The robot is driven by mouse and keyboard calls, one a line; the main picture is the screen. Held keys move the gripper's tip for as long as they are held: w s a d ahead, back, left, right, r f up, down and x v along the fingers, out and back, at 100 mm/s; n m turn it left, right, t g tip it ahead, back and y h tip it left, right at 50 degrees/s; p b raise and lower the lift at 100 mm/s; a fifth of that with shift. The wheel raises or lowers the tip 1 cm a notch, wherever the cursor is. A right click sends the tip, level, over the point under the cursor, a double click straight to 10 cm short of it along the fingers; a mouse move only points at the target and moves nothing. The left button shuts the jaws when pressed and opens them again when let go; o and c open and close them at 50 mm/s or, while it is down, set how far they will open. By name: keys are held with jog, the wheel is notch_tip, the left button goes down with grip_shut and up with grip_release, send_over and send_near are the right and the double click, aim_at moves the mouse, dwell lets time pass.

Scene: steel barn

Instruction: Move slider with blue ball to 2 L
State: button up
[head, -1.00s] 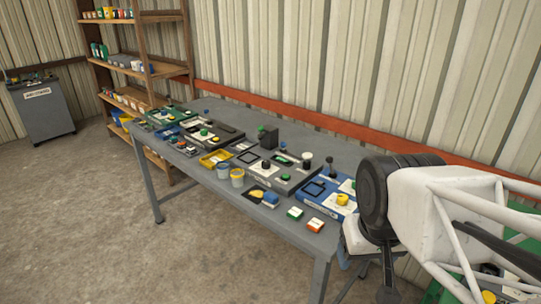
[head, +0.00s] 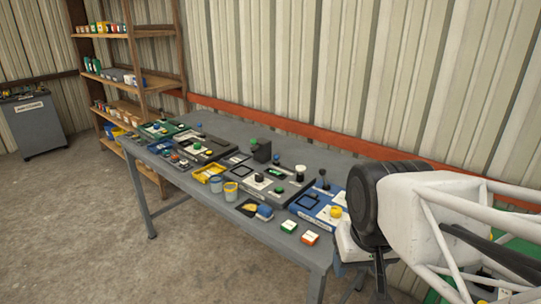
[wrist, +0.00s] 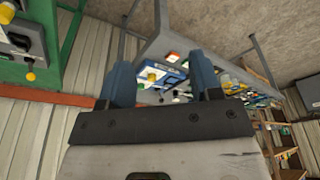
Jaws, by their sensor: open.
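Several control panels stand on a long grey table (head: 160,201) in the head view. A slider with a blue ball cannot be clearly made out; a tiny dark-blue knob (head: 199,125) shows near the far panels, too small to identify. The nearest panel is blue (head: 305,213) with a yellow knob and a black lever. My gripper (wrist: 162,76) is open and empty in the wrist view, its two blue fingers wide apart. The table and panels show beyond the fingers, apart from them. My white and black arm hides the table's right end in the head view.
A wooden shelf (head: 155,83) stands behind the far end. A green cabinet (wrist: 60,50) is left in the wrist view. Front floor is clear.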

jog(key=w+r+m, duration=0.1)
jog(key=w+r, duration=0.2)
jog(key=w, duration=0.7)
jog(key=w+r+m, duration=0.1)
jog(key=w+r, duration=0.3)
jog(key=w, duration=0.6)
jog(key=m+g+y, duration=0.1)
jog(key=m+y, duration=0.1)
jog(key=m, duration=0.3)
send_over(277, 155)
jog(key=d, duration=0.1)
jog(key=s+d+x, duration=0.1)
jog(key=d+x, duration=0.1)
jog(key=x, duration=0.7)
jog(key=s+d+f+x, duration=0.1)
jog(key=s+x, duration=0.1)
jog(key=x, duration=0.7)
jog(key=shift+d+f, duration=0.15)
jog(key=shift+f, duration=0.15)
jog(key=shift+f, duration=0.15)
jog(key=shift+x, duration=3.8)
jog(key=shift+s+d, duration=0.1)
grip_shut()
